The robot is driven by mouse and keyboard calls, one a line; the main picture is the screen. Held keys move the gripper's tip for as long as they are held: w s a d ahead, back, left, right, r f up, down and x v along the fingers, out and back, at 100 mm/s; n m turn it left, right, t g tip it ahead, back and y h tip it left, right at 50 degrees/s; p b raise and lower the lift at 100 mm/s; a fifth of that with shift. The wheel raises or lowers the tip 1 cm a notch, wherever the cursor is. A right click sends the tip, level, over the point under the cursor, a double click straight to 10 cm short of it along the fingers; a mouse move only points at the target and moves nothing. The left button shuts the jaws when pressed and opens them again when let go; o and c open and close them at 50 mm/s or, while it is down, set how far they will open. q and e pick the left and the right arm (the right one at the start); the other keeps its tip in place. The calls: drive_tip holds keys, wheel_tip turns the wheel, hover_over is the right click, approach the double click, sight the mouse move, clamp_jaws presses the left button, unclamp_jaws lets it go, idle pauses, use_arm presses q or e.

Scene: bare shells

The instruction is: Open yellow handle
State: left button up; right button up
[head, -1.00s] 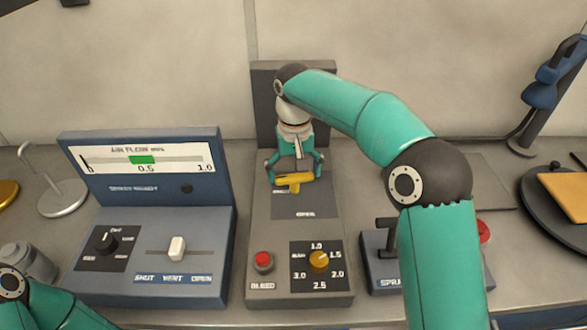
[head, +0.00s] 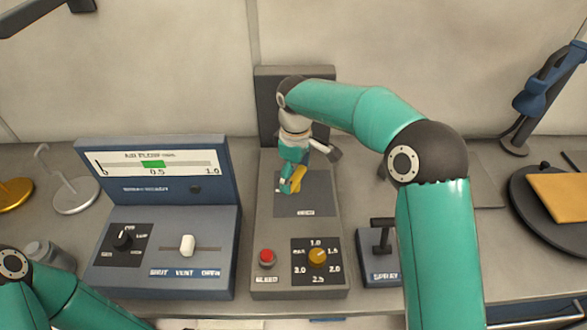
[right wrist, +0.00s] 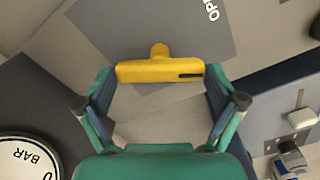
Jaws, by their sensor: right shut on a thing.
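The yellow handle (head: 298,179) sits on the dark plate of the grey middle panel (head: 264,220). In the head view it points toward the front of the panel, partly hidden by my right gripper (head: 291,184). In the right wrist view the yellow handle (right wrist: 160,71) is a bar with a short stem, lying between the two fingertips of my right gripper (right wrist: 160,80). The right gripper is shut on the handle's ends. The printed word on the plate shows partly in the wrist view. Of my left arm only links show at the lower left; its gripper is out of view.
On the middle panel stand a red bleed button (head: 267,257) and an orange knob (head: 318,256). A blue air-flow console (head: 170,192) with a white slider (head: 187,245) stands left. A spray lever (head: 381,235) is close to my right arm. A dark round tray (head: 530,205) lies far right.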

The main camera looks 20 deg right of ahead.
sight(296, 176)
drive_tip(key=n+p, duration=0.1)
drive_tip(key=n, duration=0.4)
drive_tip(key=shift+w+r+n+p, duration=0.1)
drive_tip(key=shift+n+p, duration=0.3)
idle(0.4)
drive_tip(key=o, duration=0.8)
wheel_tip(296, 176, up, 12)
drive_tip(key=shift+d+f, duration=0.1)
idle(0.4)
